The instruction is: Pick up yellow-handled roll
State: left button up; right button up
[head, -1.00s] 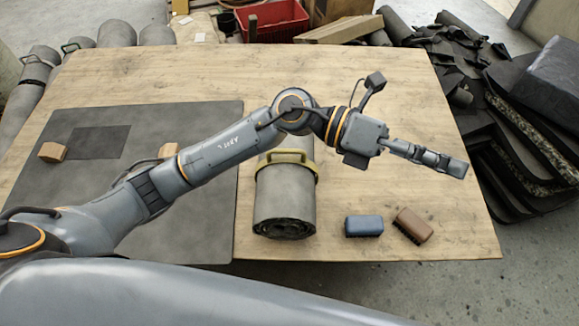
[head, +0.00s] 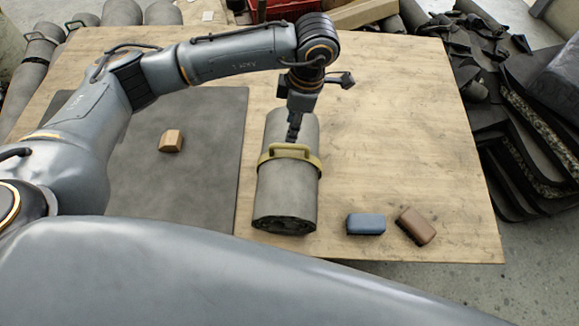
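The yellow-handled roll (head: 287,196) is a grey rolled sheet lying lengthwise on the wooden table, with a yellow band and handle (head: 289,152) around its middle. My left gripper (head: 293,138) points down over the roll, just behind the handle. Its fingers look narrow and close together from here, and I cannot tell whether they are open or touch the handle. My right gripper is not in view.
A dark grey mat (head: 200,185) lies left of the roll with a tan block (head: 171,141) on it. A blue block (head: 366,223) and a brown block (head: 415,226) sit to the right. The table's right side (head: 410,130) is clear.

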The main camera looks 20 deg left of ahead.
aim_at(290, 145)
pick_arm(q)
jog(key=f, duration=0.3)
jog(key=shift+s+a+f, duration=0.1)
jog(key=shift+a+f, duration=0.05)
jog(key=shift+a, duration=0.1)
jog(key=f, duration=0.1)
jog(key=f+p, duration=0.1)
jog(key=f, duration=0.2)
jog(key=shift+s+f+p, duration=0.3)
jog(key=shift+f+p, duration=0.1)
jog(key=shift+f, duration=0.35)
grip_shut()
jog(key=shift+w+r, duration=0.2)
jog(key=shift+r, duration=0.05)
